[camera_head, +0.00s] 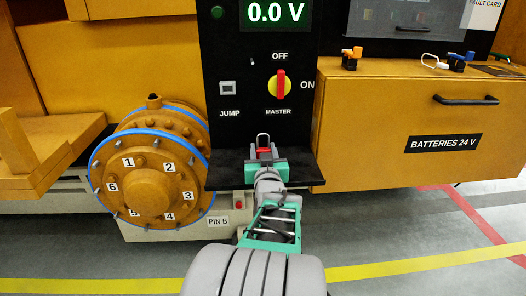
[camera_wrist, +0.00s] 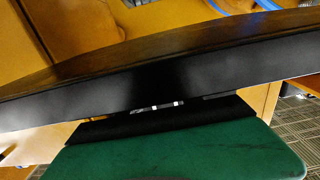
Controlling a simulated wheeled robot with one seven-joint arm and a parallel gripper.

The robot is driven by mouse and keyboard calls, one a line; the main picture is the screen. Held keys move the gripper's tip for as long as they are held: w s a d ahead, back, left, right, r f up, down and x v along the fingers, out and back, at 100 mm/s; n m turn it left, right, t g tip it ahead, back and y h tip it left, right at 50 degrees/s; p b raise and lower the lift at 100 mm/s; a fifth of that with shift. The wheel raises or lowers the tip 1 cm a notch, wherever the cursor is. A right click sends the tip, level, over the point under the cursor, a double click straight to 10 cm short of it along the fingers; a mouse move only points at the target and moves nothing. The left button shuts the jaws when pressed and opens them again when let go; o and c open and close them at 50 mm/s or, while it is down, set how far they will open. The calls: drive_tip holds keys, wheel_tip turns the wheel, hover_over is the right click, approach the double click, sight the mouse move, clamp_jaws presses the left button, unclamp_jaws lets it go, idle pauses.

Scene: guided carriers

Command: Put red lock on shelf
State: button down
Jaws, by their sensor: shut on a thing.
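The red lock (camera_head: 264,150) has a grey shackle that stands up above its red body. My gripper (camera_head: 265,158) is shut on it, with the lock upright at the fingertips. The black shelf (camera_head: 229,166) juts out under the black switch panel, and my gripper and the lock overlap it in the head view. I cannot tell whether the lock touches the shelf. In the wrist view a long black edge (camera_wrist: 150,75), probably the shelf's, crosses the picture close beyond a green part of my gripper. The lock cannot be made out in that view.
The panel above carries a red and yellow master switch (camera_head: 280,86) and a display reading 0.0 V (camera_head: 276,13). A numbered orange wheel hub (camera_head: 152,165) is close on the left. An orange battery box (camera_head: 420,125) stands on the right.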

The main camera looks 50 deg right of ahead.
drive_tip(key=shift+f, duration=0.15)
drive_tip(key=c, duration=0.7)
unclamp_jaws()
drive_tip(key=b+v, duration=0.1)
drive_tip(key=v, duration=0.7)
